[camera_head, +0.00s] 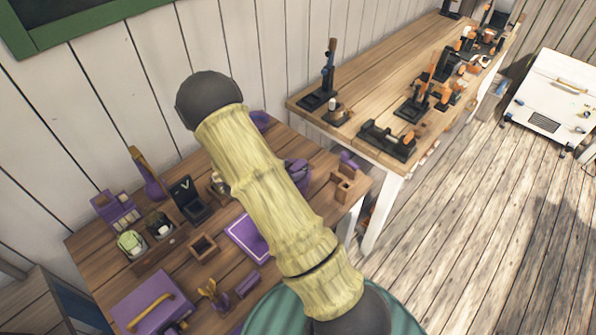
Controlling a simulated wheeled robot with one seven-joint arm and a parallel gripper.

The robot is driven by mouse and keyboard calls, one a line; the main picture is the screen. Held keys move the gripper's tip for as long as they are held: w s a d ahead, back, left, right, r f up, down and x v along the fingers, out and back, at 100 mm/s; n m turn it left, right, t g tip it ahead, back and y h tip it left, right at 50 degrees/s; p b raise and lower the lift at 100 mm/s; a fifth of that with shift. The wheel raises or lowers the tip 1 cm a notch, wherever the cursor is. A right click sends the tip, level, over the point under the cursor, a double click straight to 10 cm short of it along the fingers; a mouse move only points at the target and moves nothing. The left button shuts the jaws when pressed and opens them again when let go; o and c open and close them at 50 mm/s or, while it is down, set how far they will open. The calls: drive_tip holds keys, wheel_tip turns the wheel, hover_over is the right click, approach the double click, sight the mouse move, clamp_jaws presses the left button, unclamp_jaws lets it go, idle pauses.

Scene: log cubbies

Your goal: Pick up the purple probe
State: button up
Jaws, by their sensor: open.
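Several purple things lie on the near wooden table (185,270), and I cannot tell which is the purple probe. A tall purple piece with a brown upper part (150,178) stands at the back left. A rounded purple object (298,172) shows just right of my arm, and a small purple piece (348,160) is near the right edge. A small purple block (247,286) lies near the front. My yellow arm crosses over the table and hides its middle. My gripper is not visible.
A purple box with a yellow handle (150,303) sits front left. A purple-edged tray (245,240), a small open wooden box (204,247) and a purple rack (116,211) are around it. A second table (350,90) holds black and orange tools.

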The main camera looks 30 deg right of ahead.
sight(301, 167)
drive_tip(key=shift+d+p, duration=0.3)
drive_tip(key=shift+d, duration=0.2)
drive_tip(key=p+x, duration=0.2)
drive_tip(key=x, duration=0.1)
drive_tip(key=shift+s+d, duration=0.15)
drive_tip(key=shift+d, duration=0.1)
drive_tip(key=shift+d+f, duration=0.25)
drive_tip(key=shift+f, duration=0.05)
drive_tip(key=c, duration=1.1)
